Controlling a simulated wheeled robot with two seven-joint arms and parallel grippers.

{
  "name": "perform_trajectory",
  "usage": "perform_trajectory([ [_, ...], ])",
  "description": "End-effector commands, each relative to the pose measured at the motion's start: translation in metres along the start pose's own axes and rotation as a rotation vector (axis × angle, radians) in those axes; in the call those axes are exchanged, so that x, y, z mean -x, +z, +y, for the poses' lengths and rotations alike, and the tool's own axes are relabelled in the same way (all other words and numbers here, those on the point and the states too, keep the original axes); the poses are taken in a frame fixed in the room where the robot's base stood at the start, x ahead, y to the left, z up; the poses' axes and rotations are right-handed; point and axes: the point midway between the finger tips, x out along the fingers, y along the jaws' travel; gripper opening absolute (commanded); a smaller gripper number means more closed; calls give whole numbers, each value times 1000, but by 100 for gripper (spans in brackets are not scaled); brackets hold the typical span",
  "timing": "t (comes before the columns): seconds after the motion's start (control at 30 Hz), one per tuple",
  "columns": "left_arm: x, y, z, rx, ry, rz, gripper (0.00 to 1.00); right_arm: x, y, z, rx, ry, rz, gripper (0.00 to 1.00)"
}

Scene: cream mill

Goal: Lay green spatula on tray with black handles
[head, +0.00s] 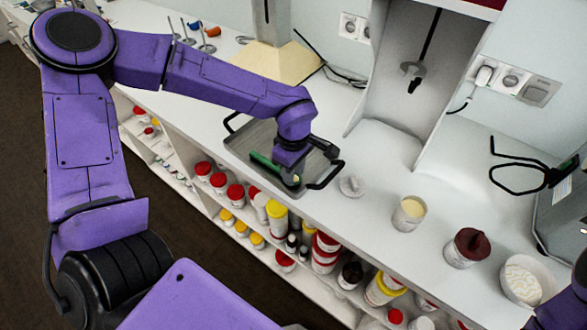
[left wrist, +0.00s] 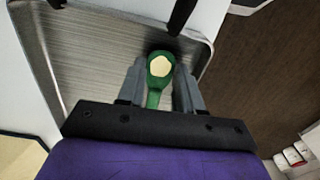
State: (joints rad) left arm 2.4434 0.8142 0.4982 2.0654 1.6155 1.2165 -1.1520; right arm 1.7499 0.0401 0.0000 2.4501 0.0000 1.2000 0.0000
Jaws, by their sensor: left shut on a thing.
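The metal tray with black handles (head: 248,137) lies on the white counter; it also shows in the left wrist view (left wrist: 85,70). The green spatula (head: 262,160) is over the tray in the head view. In the left wrist view the spatula (left wrist: 154,98) has a green end with a cream patch, between my fingers. My left gripper (head: 291,180) is shut on it, pointing down at the tray; its fingers also show in the left wrist view (left wrist: 161,90). I cannot tell whether the spatula touches the tray floor. My right gripper is out of view.
A white lid (head: 352,186), a cream-filled cup (head: 409,213), a jar with a dark red lid (head: 467,248) and a white bowl (head: 523,281) stand right of the tray. A tall grey machine (head: 400,75) stands behind. Shelves of jars are below the counter.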

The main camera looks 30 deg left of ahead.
Motion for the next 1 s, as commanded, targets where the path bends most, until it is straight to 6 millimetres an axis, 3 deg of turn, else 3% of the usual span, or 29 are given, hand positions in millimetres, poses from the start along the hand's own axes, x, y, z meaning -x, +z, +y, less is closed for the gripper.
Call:
perform_trajectory([
  [0.27, -3, 0, 0, -1, 0, 0, 6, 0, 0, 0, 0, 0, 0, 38],
  [0.3, -2, 0, 0, -1, 1, 0, 48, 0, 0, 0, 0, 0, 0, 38],
  [0.33, -2, 0, 0, -1, 1, 0, 58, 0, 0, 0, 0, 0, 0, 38],
  [0.37, -2, 0, 0, 0, 1, 0, 61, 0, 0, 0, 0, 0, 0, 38],
  [0.7, 4, 0, 1, 0, 3, 0, 61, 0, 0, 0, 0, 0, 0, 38],
  [0.77, 14, 0, 1, 0, 5, 0, 61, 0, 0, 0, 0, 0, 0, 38],
  [1.0, 75, 0, 2, 2, 7, 1, 61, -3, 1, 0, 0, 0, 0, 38],
])
